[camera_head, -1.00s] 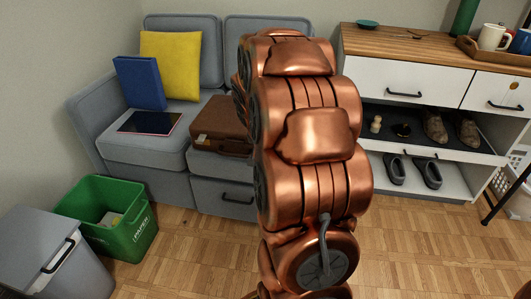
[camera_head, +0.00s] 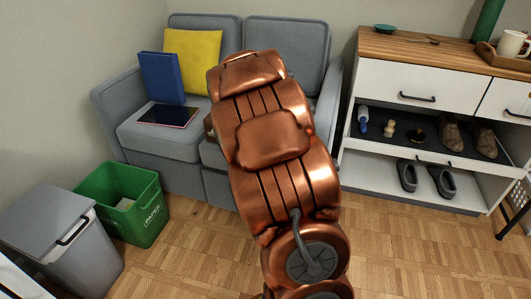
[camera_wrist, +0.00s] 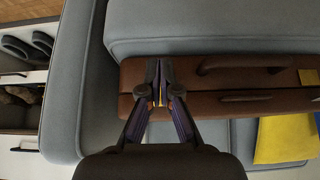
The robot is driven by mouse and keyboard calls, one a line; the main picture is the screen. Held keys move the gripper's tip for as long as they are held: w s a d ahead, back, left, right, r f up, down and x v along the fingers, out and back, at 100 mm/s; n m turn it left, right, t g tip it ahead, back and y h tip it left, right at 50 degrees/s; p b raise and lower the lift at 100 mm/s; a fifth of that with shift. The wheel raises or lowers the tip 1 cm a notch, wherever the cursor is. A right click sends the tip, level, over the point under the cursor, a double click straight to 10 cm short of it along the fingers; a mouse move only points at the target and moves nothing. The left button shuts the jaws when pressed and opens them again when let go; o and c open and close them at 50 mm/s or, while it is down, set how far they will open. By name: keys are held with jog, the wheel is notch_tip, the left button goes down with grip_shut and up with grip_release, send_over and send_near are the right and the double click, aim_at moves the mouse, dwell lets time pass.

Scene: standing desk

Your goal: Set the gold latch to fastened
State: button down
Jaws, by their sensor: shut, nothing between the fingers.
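A brown briefcase (camera_wrist: 215,75) lies on the grey sofa and runs across the wrist view, its handle towards the upper right. In the head view only a sliver of the briefcase (camera_head: 208,127) shows behind my arm. My gripper (camera_wrist: 160,98) is shut and empty over the left part of the case, its fingertips close to the case's seam. A small gold-yellow bit shows at the fingertips.
The sofa (camera_head: 165,135) holds a yellow cushion (camera_head: 195,58), a blue binder (camera_head: 162,78) and a dark tablet (camera_head: 168,115). A green paper bin (camera_head: 125,205) and a grey lidded bin (camera_head: 60,240) stand at left. A shoe cabinet (camera_head: 405,85) stands at right. The floor between is clear.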

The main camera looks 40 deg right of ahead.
jog(key=shift+r+p, duration=0.35)
jog(key=shift+r, duration=0.25)
dwell(0.3)
jog(key=shift+s, duration=0.1)
jog(key=s+a+p, duration=0.2)
jog(key=s+a, duration=0.4)
jog(key=a, duration=0.6)
jog(key=shift+s+a, duration=0.15)
jog(key=shift+s, duration=0.15)
jog(key=shift+r, duration=0.1)
dwell(0.5)
